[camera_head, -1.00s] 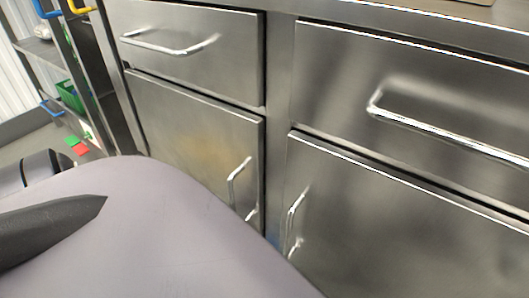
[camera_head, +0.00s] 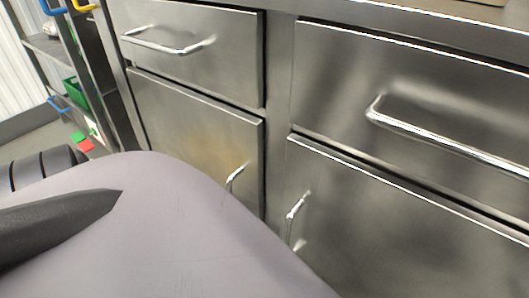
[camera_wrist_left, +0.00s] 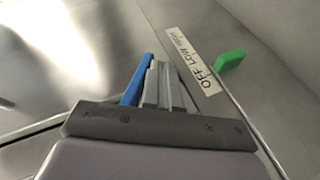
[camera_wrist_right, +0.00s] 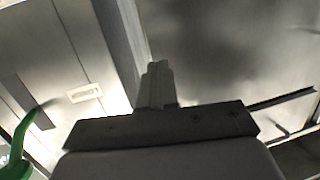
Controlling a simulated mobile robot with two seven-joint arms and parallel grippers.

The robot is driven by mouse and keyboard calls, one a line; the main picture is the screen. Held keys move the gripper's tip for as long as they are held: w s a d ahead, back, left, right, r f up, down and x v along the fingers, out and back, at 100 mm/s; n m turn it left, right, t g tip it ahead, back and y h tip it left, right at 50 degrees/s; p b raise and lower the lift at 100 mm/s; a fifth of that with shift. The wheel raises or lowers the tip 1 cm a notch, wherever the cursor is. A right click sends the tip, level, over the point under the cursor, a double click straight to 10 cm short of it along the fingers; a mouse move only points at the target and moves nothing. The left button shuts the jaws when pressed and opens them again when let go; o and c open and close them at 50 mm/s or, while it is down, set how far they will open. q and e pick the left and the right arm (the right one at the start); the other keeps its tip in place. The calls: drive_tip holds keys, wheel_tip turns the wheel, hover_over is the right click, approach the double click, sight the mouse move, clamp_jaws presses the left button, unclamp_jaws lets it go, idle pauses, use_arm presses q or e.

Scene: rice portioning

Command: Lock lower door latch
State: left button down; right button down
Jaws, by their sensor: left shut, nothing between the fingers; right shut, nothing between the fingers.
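In the left wrist view my left gripper (camera_wrist_left: 163,82) is shut, its grey fingers together and empty. A blue bar (camera_wrist_left: 135,82) lies right along their left side; I cannot tell whether it touches them. A green lever (camera_wrist_left: 230,60) sticks out to the right, beside a white label (camera_wrist_left: 192,60) reading OFF LOW HIGH on a steel panel. In the right wrist view my right gripper (camera_wrist_right: 157,82) is shut and empty in front of steel surfaces. A green curved handle (camera_wrist_right: 20,150) shows at the left edge. I cannot tell for sure which part is the lower door latch.
The head view shows steel drawers with bar handles (camera_head: 165,46) above cabinet doors (camera_head: 195,120). A shelf rack (camera_head: 75,80) with a green bin stands at the left. My arm fills the lower left. A small pale plate (camera_wrist_right: 85,93) shows in the right wrist view.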

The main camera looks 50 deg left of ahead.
use_arm(q)
drive_tip(key=shift+w+d+n+t+h, duration=0.1)
drive_tip(key=shift+d+n+t+h, duration=0.2)
drive_tip(key=shift+h, duration=0.3)
idle(7.4)
